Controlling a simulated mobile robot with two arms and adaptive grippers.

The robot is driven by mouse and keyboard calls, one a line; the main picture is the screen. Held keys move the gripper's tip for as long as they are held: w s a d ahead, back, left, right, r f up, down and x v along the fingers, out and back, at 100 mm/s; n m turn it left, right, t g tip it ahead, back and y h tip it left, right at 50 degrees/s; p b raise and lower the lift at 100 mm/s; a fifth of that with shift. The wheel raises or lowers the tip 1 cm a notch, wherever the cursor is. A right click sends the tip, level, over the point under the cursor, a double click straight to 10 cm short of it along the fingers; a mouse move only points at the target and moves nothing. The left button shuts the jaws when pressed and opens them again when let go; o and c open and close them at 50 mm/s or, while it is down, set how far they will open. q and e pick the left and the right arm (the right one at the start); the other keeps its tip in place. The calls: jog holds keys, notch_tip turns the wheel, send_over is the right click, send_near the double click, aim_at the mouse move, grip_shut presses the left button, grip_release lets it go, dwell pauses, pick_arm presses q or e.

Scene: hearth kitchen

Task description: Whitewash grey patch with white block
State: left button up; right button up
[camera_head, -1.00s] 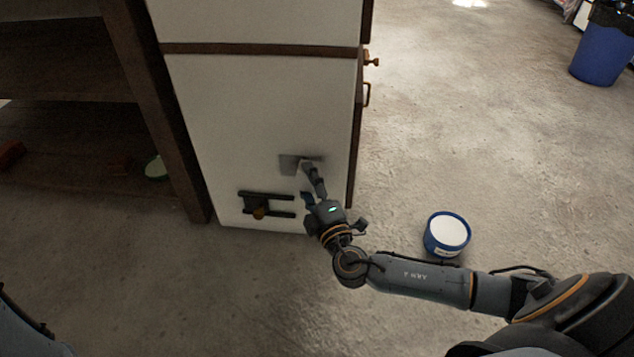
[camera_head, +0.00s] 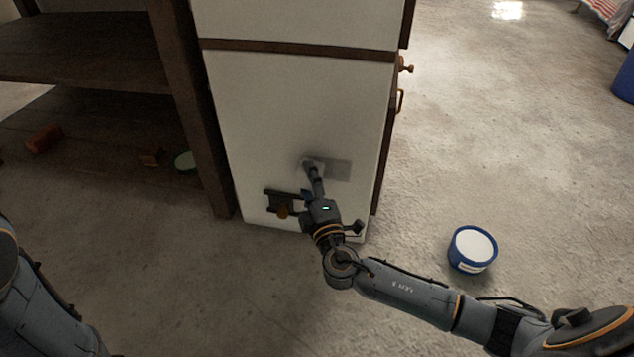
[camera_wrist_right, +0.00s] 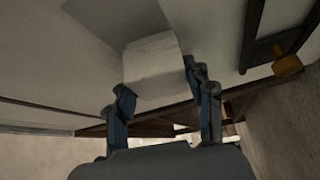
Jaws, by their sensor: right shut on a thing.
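The grey patch (camera_head: 340,169) is a smudge low on the white side panel of the cabinet (camera_head: 300,100). It also shows in the right wrist view (camera_wrist_right: 105,18), beyond the block. My right gripper (camera_head: 315,180) is shut on the white block (camera_wrist_right: 152,62), which is held between its two fingers in the right wrist view. The block (camera_head: 312,163) is at the left part of the patch, against or very near the panel; I cannot tell whether it touches. My left arm shows at the lower left, but its gripper is out of view.
A blue tub with white contents (camera_head: 473,249) stands on the floor at right. Dark shelves (camera_head: 90,130) stand at left.

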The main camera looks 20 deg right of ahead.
jog(key=shift+w+a, duration=0.6)
jog(key=shift+a, duration=0.05)
jog(key=shift+s+r, duration=0.1)
jog(key=shift+r, duration=0.25)
jog(key=shift+s+d+f, duration=0.1)
jog(key=shift+s+d, duration=1.05)
jog(key=shift+d, duration=0.3)
jog(key=shift+s+d, duration=0.55)
jog(key=shift+d, duration=0.3)
jog(key=shift+s+d, duration=0.55)
jog(key=shift+d, duration=0.3)
jog(key=shift+s+d+b, duration=0.35)
jog(key=shift+s+d, duration=0.15)
jog(key=shift+d, duration=0.25)
jog(key=shift+s+d+b, duration=0.35)
jog(key=shift+s+d, duration=0.1)
jog(key=shift+d, duration=0.3)
jog(key=shift+w+a, duration=0.35)
jog(key=shift+a, duration=0.15)
jog(key=shift+w+a, duration=0.95)
jog(key=shift+a, duration=0.45)
jog(key=shift+w+a, duration=0.95)
jog(key=shift+a, duration=0.5)
jog(key=shift+w+a, duration=0.95)
jog(key=shift+a, duration=0.45)
